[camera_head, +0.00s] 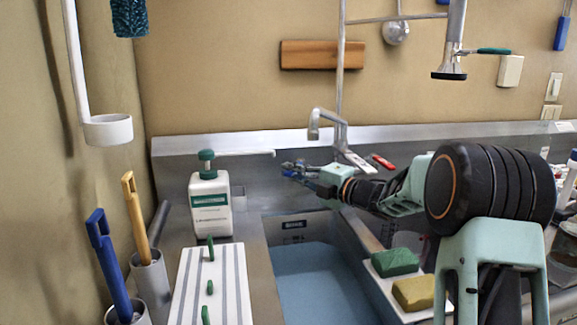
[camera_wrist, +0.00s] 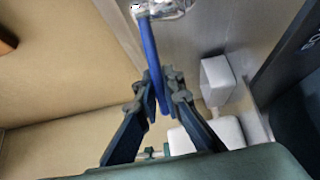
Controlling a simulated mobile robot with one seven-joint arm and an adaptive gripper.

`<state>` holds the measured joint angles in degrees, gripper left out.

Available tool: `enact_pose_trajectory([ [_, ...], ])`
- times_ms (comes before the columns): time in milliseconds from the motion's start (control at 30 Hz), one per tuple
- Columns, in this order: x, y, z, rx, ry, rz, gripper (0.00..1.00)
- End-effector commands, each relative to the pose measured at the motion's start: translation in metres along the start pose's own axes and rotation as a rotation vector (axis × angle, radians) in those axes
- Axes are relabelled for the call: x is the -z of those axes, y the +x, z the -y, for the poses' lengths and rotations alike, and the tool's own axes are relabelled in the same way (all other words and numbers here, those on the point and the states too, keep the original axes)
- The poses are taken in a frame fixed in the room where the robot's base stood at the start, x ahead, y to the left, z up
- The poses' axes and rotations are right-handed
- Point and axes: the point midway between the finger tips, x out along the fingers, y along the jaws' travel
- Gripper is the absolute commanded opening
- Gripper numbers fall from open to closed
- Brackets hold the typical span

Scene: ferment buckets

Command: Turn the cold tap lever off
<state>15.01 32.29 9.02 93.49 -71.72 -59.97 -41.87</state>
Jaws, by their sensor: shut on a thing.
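The cold tap lever is a thin blue bar (camera_wrist: 150,55) in the wrist view, running down from a shiny metal tap body (camera_wrist: 168,8) at the top. My gripper (camera_wrist: 162,92) has its dark fingers on either side of the lever, shut on it. In the head view my gripper (camera_head: 289,169) is at the back left of the sink, with a bit of blue at its fingers. The grey tap spout (camera_head: 325,118) rises behind my wrist. A red lever (camera_head: 382,162) lies to the right of the spout.
The sink (camera_head: 320,285) holds bluish water below my arm. A white pump bottle (camera_head: 209,203) stands left of my gripper. A green sponge (camera_head: 395,262) and a yellow sponge (camera_head: 413,292) lie on the right. A sprayer (camera_head: 450,68) hangs above.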

Motion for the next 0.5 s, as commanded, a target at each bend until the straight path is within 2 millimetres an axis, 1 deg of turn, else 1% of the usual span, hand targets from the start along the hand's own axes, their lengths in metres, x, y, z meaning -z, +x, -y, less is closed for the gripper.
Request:
enact_pose_trajectory([
  [33,-0.0012,-0.0001,-0.0035,-0.005,-0.003,0.001,0.00],
  [233,-0.0011,-0.0001,-0.0032,-0.005,-0.003,0.003,0.00],
  [267,-0.0011,-0.0001,-0.0032,-0.005,-0.003,0.003,0.10],
  [400,-0.0009,-0.0001,-0.0024,-0.004,-0.002,0.003,0.25],
  [500,-0.0006,0.0000,-0.0015,-0.003,-0.001,0.002,0.26],
])
